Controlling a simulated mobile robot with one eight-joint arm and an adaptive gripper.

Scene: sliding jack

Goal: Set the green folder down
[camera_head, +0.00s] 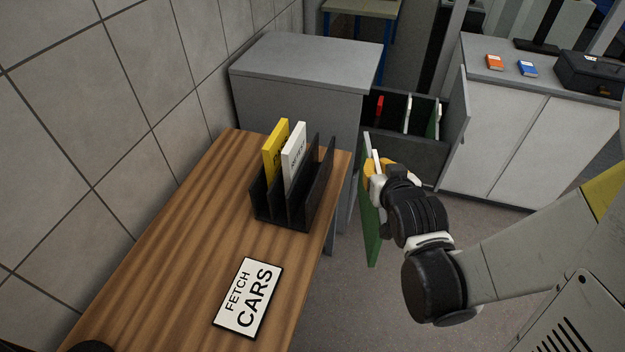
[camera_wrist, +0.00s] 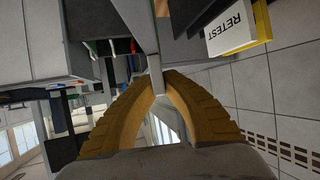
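The green folder (camera_head: 371,225) hangs upright in the head view, in the air just right of the wooden table. My gripper (camera_head: 376,172) is shut on its upper part, and the folder shows nearly edge-on. In the wrist view, the yellow fingers (camera_wrist: 162,84) close together at a thin pale edge; the folder's green face is not clear there. A black rack (camera_head: 284,215) stands on the table to the left of the folder, apart from it. The rack holds a yellow folder (camera_head: 274,146) and a white folder (camera_head: 294,157); its right-hand part looks empty.
The wooden table (camera_head: 190,225) carries a "FETCH CARS" sign (camera_head: 248,297). Behind it is a grey cabinet (camera_head: 308,50) beside an open drawer (camera_head: 405,148) with red, white and green folders. A counter (camera_head: 500,85) at back right bears small orange and blue items and a black case (camera_head: 590,75).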

